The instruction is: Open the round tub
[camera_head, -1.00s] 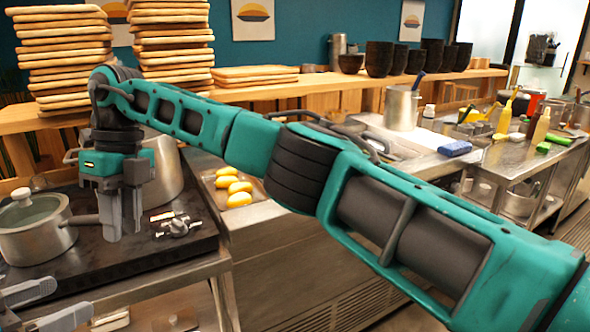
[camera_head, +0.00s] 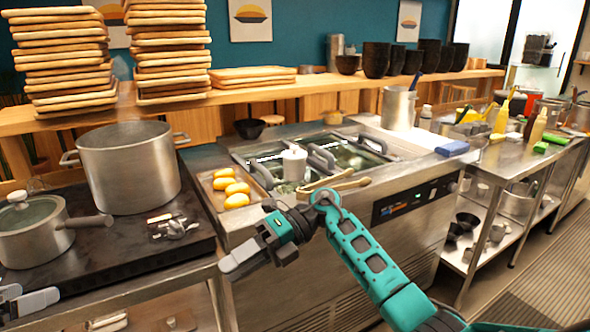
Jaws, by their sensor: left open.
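A small white round container (camera_head: 294,163) with a raised knob on top stands upright at the counter well; it looks like the round tub, though I cannot be sure. Its top looks covered. My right gripper (camera_head: 240,262) reaches in from the lower right and hangs in front of the counter, below and left of the container, apart from it. I see it side-on and cannot tell whether its fingers are apart. My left gripper (camera_head: 28,302) is open at the lower left edge, in front of the stove, partly out of view.
A large pot (camera_head: 130,170) and a lidded saucepan (camera_head: 35,228) stand on the dark stove (camera_head: 110,262). A tray of yellow oval pieces (camera_head: 232,187) and wooden tongs (camera_head: 335,186) lie near the container. A black bowl (camera_head: 250,128) stands behind.

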